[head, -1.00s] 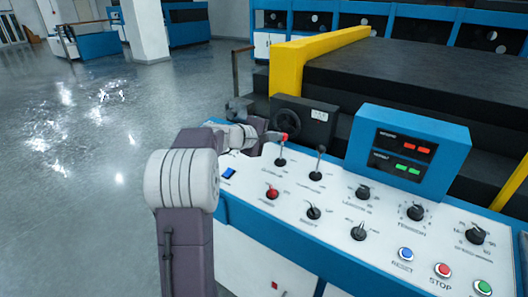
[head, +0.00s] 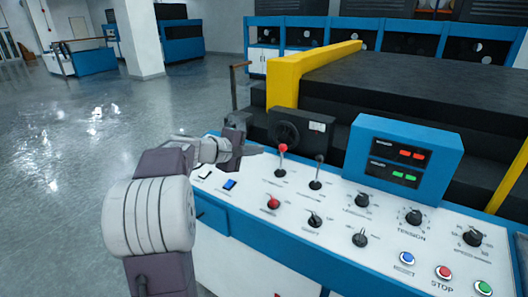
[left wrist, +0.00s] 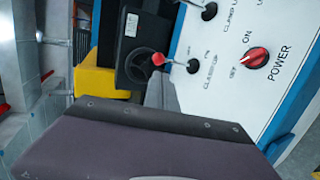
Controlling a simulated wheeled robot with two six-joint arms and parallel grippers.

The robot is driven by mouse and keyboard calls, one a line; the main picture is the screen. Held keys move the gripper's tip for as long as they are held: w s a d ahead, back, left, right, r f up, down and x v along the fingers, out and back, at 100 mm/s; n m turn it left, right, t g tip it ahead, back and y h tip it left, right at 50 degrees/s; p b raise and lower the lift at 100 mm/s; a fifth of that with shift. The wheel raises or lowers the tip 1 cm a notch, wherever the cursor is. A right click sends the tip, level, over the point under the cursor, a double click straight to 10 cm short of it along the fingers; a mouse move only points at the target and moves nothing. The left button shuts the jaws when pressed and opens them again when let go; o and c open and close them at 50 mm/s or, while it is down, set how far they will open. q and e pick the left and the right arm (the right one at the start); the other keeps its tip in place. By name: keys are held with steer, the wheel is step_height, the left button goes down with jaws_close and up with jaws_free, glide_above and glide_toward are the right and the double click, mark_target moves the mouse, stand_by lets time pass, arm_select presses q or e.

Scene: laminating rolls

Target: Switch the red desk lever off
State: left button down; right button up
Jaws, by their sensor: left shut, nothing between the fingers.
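The red-tipped desk lever (head: 282,158) stands at the back left of the white desk panel (head: 340,225), with its red knob up. It also shows in the left wrist view (left wrist: 160,60), beside ON and OFF lettering. My left gripper (head: 258,151) is shut and empty. Its tip is just left of the lever, with a small gap between them as seen from the head. In the left wrist view my own dark wrist part covers the lower picture and hides the fingers. My right gripper is not in view.
A black-knobbed lever (head: 318,172) stands just right of the red one. A red power knob (head: 273,203) sits in front. A blue display box (head: 405,155) rises at the right. A black handwheel (head: 285,134) is behind the levers. Open floor lies left.

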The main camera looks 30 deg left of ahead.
arm_select(q)
steer(key=v, duration=0.4)
steer(key=shift+s, duration=0.1)
steer(key=shift+s, duration=0.1)
